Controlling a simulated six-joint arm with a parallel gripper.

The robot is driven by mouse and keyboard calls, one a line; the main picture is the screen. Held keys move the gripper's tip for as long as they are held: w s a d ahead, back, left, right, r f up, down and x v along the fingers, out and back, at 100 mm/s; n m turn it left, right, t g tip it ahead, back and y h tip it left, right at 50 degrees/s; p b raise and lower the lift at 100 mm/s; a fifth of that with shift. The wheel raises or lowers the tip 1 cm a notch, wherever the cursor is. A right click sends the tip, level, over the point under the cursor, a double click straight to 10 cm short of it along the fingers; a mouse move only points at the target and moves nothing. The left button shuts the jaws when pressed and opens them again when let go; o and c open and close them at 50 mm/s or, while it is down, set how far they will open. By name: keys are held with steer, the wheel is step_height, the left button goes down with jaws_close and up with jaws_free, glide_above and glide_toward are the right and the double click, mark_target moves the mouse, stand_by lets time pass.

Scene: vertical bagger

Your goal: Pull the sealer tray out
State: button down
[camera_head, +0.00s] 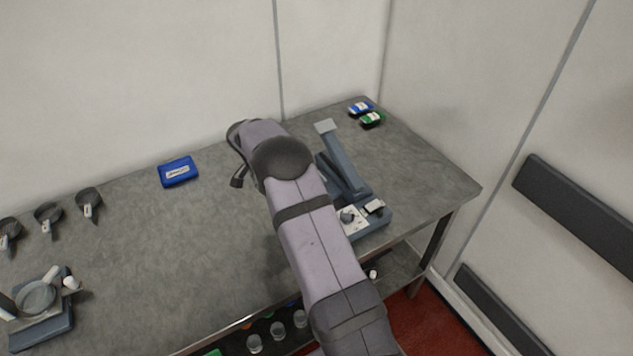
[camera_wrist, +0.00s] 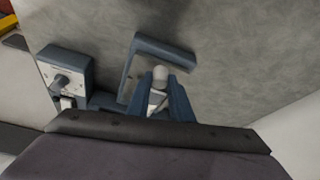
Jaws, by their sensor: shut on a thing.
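The sealer (camera_head: 347,176) is a blue-grey machine with a long raised arm near the right end of the table. Its front panel with a round knob also shows in the wrist view (camera_wrist: 66,80). A flat blue-grey frame (camera_wrist: 165,49), apparently the sealer tray, lies against the grey table beside the panel. My gripper (camera_wrist: 160,88) has its two dark blue fingers shut on a small light grey rounded handle (camera_wrist: 160,74) near that frame. How the handle joins the tray is hidden. In the head view my arm hides the gripper and the tray.
The grey table (camera_head: 170,255) is clear in the middle. A blue case (camera_head: 178,171) lies towards the back. Blue and green packs (camera_head: 371,119) lie at the far right corner. Scoops (camera_head: 88,203) and a blue-based device (camera_head: 42,328) are at left. Jars (camera_head: 277,330) stand below.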

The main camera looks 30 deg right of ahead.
steer(key=shift+a, duration=0.2)
steer(key=shift+a+b, duration=0.35)
steer(key=shift+a, duration=0.2)
steer(key=c, duration=1.4)
jaws_free()
steer(key=shift+c, duration=0.2)
steer(key=shift+r, duration=0.15)
steer(key=p+v, duration=0.1)
steer(key=v, duration=0.3)
steer(key=shift+a+r+p, duration=0.15)
steer(key=shift+r+p, duration=0.15)
steer(key=shift+p, duration=0.1)
steer(key=shift+r, duration=0.15)
